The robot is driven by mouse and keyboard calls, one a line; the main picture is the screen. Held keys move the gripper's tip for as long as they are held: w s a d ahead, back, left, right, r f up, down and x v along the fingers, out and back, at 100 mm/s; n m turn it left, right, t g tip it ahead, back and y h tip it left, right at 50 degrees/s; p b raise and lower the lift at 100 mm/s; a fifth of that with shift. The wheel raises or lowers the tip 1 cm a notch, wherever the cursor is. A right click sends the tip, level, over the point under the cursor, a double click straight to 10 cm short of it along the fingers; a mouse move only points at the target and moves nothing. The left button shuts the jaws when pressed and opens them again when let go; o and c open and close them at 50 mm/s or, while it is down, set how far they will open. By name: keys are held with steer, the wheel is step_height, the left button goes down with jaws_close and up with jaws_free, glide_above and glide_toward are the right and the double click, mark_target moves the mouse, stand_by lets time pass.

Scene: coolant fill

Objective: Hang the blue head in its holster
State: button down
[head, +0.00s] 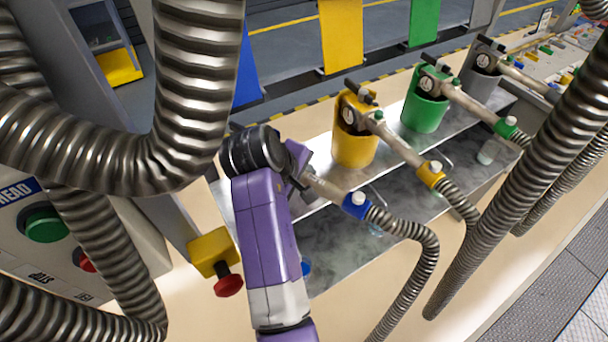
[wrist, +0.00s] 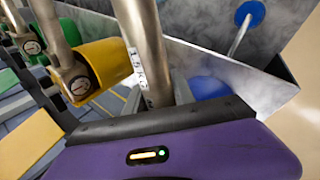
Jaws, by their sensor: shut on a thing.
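The blue head shows as a metal tube with a blue collar (head: 356,205), and its ribbed hose runs down from the collar. My gripper (head: 303,177) is shut on the tube. The labelled tube (wrist: 146,45) rises from behind the purple gripper body in the wrist view. The nozzle end of the blue head is hidden by my gripper and arm. In the wrist view, a rounded blue thing (wrist: 209,88), perhaps the blue holster, shows just beyond my gripper, beside the tube. I cannot tell whether the head is inside it.
Heads hang in the yellow holster (head: 353,148), the green holster (head: 424,112) and the grey holster (head: 481,85) to the right. A metal tray (head: 345,245) lies below. A yellow box with a red button (head: 228,285) stands left of my arm. Large hoses cross the foreground.

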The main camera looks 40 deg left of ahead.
steer(key=shift+f, duration=0.15)
steer(key=c, duration=1)
jaws_free()
steer(key=shift+o, duration=0.2)
steer(key=b+v, duration=0.1)
steer(key=v, duration=0.6)
steer(key=shift+s+r, duration=0.2)
steer(key=shift+r, duration=0.1)
